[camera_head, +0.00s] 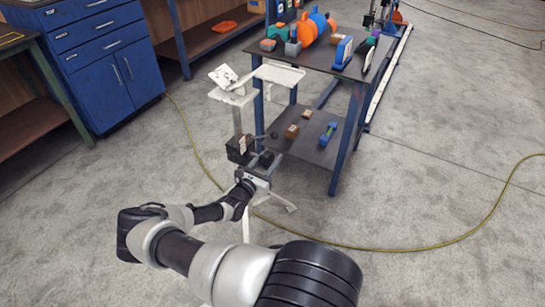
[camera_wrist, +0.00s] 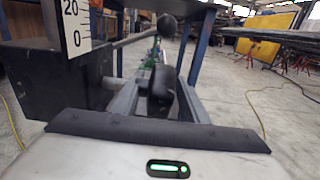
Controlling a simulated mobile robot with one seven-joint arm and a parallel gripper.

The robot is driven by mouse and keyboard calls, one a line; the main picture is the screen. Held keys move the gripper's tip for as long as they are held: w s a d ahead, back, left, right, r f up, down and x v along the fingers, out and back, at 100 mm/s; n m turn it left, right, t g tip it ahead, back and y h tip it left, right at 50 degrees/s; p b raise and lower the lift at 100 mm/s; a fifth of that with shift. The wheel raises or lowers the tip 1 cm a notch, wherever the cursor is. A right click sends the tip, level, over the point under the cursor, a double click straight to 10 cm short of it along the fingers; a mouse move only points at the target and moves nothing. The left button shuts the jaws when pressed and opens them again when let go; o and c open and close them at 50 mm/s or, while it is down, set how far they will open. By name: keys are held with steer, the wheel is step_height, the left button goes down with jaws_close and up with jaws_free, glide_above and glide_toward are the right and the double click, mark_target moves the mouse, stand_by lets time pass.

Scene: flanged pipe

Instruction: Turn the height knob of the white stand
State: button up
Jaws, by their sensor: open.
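The white stand (camera_head: 240,96) stands left of the workbench, with a white tray on top. A black box (camera_head: 239,149) on its column carries a white scale plate; in the wrist view this scale (camera_wrist: 75,24) reads 20 and 0. A thin rod with a black ball knob (camera_wrist: 167,23) sticks out from beside the box; the ball also shows small in the head view (camera_head: 274,135). My gripper (camera_head: 265,163) is open, just right of and below the box. The ball is beyond the fingers. A black rounded piece (camera_wrist: 161,95) lies between the grey fingers; I cannot tell what it belongs to.
The workbench (camera_head: 322,60) bears an orange and blue flanged pipe (camera_head: 311,28) and small items. Its lower shelf (camera_head: 300,150) holds several small pieces, close behind my gripper. A yellow cable (camera_head: 400,247) crosses the floor. Open floor lies to the right.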

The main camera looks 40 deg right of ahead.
steer(key=shift+x, duration=1.1)
jaws_close()
steer(key=shift+r+p, duration=0.2)
steer(key=shift+p, duration=0.6)
